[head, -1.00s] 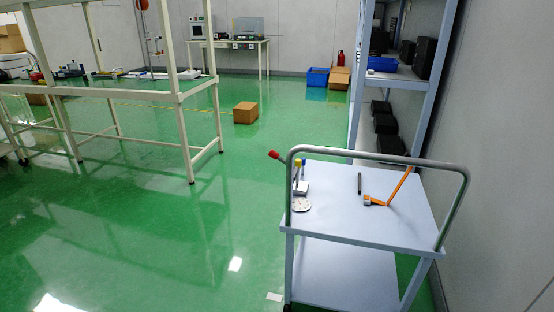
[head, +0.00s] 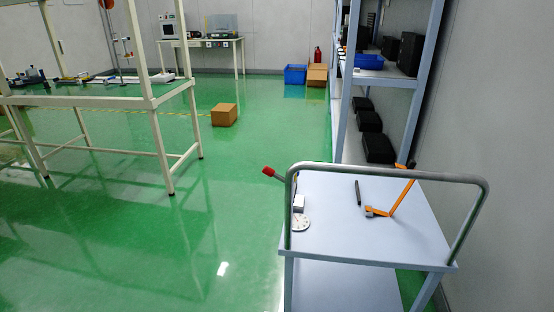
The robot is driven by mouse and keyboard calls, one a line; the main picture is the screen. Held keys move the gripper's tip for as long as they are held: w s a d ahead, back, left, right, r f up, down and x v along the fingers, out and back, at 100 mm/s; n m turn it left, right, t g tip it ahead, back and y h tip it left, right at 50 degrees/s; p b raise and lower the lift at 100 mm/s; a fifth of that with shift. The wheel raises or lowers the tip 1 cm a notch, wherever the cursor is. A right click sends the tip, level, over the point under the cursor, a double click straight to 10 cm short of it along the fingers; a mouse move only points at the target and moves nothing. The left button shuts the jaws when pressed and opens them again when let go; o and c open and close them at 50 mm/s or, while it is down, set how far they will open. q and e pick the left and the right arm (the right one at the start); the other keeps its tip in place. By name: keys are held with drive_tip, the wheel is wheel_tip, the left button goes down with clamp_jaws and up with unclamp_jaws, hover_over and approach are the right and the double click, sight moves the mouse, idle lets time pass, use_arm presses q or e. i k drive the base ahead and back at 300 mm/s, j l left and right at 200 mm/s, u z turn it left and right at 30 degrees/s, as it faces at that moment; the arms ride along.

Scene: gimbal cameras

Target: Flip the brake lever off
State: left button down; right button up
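A lever with a red tip (head: 267,171) sticks out to the upper left from the left end of the cart's handle; I take it to be the brake lever. Its lower end is hidden behind the grey tube handle (head: 390,175). The cart (head: 335,240) has a pale top and a lower shelf and stands in front of me at the right. Neither of my grippers shows in the head view.
On the cart top lie an orange tool (head: 402,198), a dark pen-like rod (head: 358,192), a white disc (head: 301,223) and a small white block (head: 298,203). A shelf rack (head: 345,80) and wall stand at the right.

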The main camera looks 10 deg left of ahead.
sight(268, 171)
drive_tip(key=i+j+z, duration=0.2)
drive_tip(key=j, duration=0.15)
drive_tip(key=i+j+z, duration=0.45)
drive_tip(key=j, duration=0.3)
drive_tip(key=k+l, duration=0.05)
drive_tip(key=k, duration=0.05)
